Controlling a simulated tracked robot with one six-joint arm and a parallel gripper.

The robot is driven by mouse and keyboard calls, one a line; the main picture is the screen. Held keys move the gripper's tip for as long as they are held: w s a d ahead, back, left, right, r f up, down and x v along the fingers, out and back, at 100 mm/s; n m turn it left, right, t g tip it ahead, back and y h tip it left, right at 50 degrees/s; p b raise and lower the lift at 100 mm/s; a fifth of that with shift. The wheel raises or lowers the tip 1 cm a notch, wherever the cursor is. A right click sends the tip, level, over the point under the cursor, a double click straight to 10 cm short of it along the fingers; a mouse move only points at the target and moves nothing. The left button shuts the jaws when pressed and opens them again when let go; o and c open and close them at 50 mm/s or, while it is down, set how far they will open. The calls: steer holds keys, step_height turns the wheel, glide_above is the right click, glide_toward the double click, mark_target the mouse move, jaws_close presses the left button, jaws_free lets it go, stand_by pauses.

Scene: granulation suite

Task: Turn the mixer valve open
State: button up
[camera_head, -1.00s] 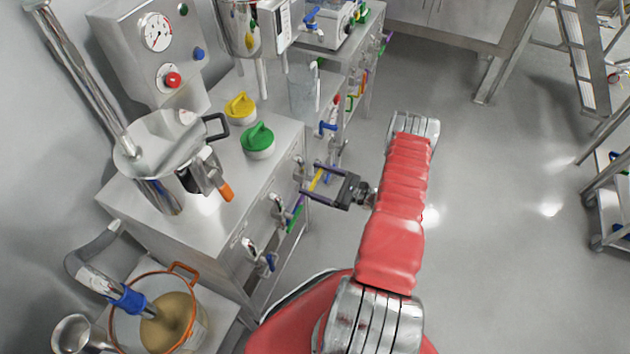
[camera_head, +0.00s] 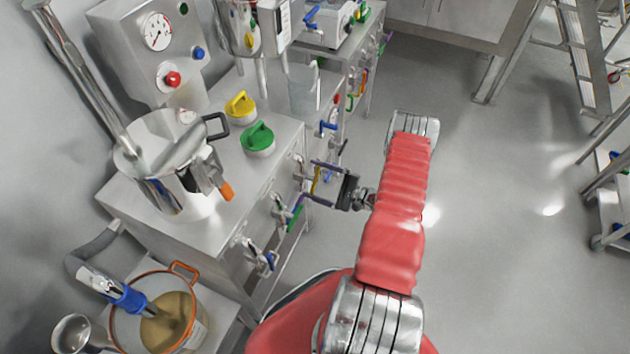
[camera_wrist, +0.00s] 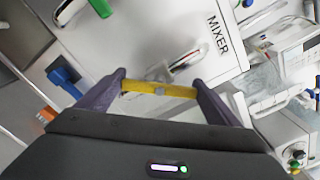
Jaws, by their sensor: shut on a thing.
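The valve's yellow handle (camera_head: 316,181) is at the cabinet's front, and it also shows in the wrist view (camera_wrist: 145,87). My gripper (camera_head: 319,179) is shut on it, with one fingertip at each end of the yellow bar. In the wrist view the fingertips (camera_wrist: 160,80) hold the bar, which lies nearly level across the picture. The valve's metal body (camera_wrist: 158,73) shows just behind the bar. The black MIXER label (camera_wrist: 218,35) is on the white panel, to the upper right of the bar. The handle is partly hidden by my fingers in the head view.
Other valves on the same front have a green handle (camera_head: 295,216) and a blue handle (camera_head: 269,260). A steel pot (camera_head: 165,150), a yellow knob (camera_head: 240,106) and a green knob (camera_head: 258,139) stand on the cabinet. Open floor (camera_head: 500,220) lies to the right.

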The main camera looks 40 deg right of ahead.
steer(key=n, duration=0.4)
steer(key=shift+s+a+f+n, duration=0.15)
steer(key=shift+a+f+n, duration=0.05)
steer(key=shift+a+n, duration=0.1)
steer(key=shift+f+n, duration=0.1)
steer(key=shift+n, duration=1.6)
steer(key=o, duration=0.9)
steer(key=shift+d, duration=0.1)
steer(key=shift+d, duration=0.1)
steer(key=v, duration=1.3)
steer(key=shift+s+d, duration=0.15)
steer(key=shift+s, duration=0.1)
